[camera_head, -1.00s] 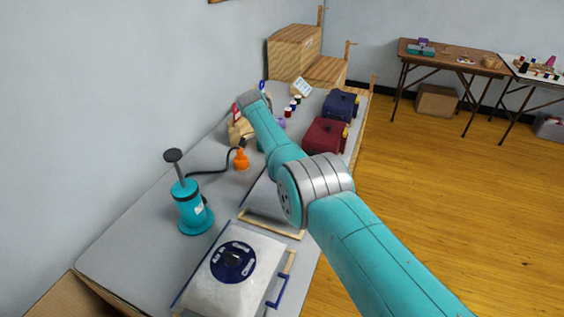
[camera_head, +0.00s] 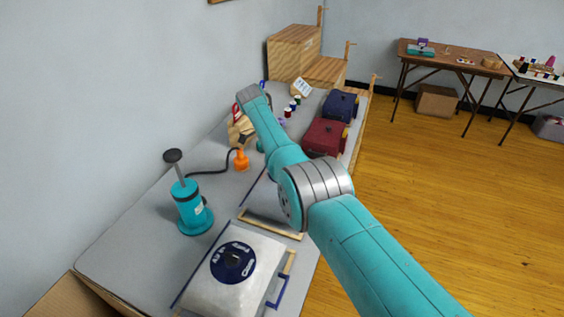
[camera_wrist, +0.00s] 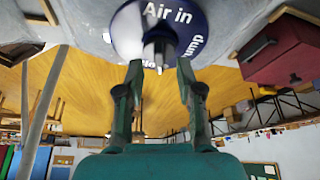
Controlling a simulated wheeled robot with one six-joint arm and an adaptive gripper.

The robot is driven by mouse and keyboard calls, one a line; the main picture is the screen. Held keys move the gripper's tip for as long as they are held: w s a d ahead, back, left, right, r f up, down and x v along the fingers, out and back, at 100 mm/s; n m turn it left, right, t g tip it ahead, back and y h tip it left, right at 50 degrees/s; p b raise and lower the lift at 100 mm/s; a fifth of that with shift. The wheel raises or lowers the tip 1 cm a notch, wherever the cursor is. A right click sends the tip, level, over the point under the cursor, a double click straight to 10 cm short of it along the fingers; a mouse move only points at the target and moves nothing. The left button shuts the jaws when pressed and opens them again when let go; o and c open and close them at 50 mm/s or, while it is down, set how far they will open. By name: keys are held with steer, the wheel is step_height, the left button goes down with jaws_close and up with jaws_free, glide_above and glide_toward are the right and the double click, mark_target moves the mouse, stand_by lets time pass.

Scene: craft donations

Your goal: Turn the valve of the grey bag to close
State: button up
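In the wrist view a round dark blue valve (camera_wrist: 195,22) with white lettering, "Air in" readable, sits on a pale grey bag (camera_wrist: 85,22).
A teal hand pump (camera_head: 192,208) with a black hose and orange nozzle (camera_head: 241,160) stands left on the grey table (camera_head: 135,235). A maroon case (camera_head: 325,137) and a navy case (camera_head: 341,105) stand beyond my arm. Wooden boxes (camera_head: 293,50) are at the far end.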

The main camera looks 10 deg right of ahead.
step_height(320, 180, up, 9)
steer(key=shift+f, duration=0.15)
stand_by(0.4)
